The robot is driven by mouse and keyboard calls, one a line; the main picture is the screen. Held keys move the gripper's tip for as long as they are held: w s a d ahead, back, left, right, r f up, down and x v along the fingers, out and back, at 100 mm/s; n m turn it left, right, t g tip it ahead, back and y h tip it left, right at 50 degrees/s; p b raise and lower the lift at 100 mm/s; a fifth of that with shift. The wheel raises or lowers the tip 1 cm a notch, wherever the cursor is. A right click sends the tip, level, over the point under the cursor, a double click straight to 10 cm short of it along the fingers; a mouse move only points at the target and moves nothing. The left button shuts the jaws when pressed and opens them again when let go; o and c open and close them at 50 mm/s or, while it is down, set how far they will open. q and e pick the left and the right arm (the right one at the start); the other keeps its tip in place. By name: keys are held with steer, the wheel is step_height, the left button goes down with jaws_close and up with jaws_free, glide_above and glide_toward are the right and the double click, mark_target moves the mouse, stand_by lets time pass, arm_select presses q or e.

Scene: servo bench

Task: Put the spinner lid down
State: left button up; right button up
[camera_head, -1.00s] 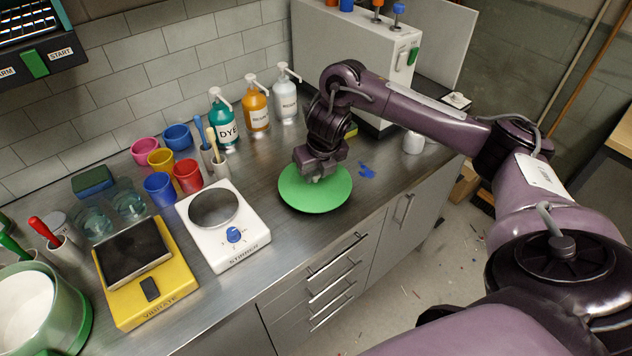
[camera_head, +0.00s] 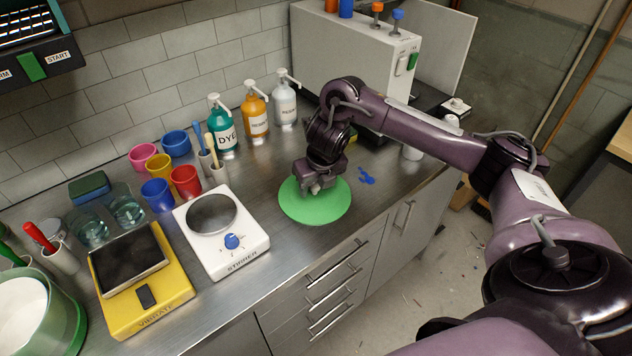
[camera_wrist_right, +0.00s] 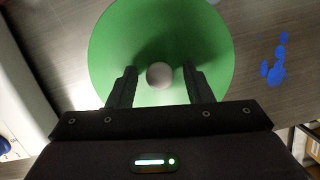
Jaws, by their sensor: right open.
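The spinner lid (camera_head: 318,208) is a round green disc lying flat on the steel bench, to the right of the stirrer. In the right wrist view the lid (camera_wrist_right: 120,45) fills the upper middle, with a pale round knob (camera_wrist_right: 159,75) at its centre. My right gripper (camera_head: 314,188) is just over the lid. In the wrist view its two fingers (camera_wrist_right: 160,88) stand apart on either side of the knob, with a gap on each side. My left gripper is not in view.
A white stirrer (camera_head: 245,258) stands left of the lid, and a yellow vibrate plate (camera_head: 165,301) beyond it. Pump bottles (camera_head: 256,115) and coloured cups (camera_head: 186,181) stand behind. A blue splotch (camera_head: 366,176) lies right of the lid. The bench's front edge is close to the lid.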

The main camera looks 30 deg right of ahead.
mark_target(321, 203)
steer(key=shift+r, duration=0.4)
steer(key=p+v, duration=0.6)
steer(key=v, duration=0.5)
steer(key=shift+s+r, duration=0.2)
steer(key=shift+r, duration=0.05)
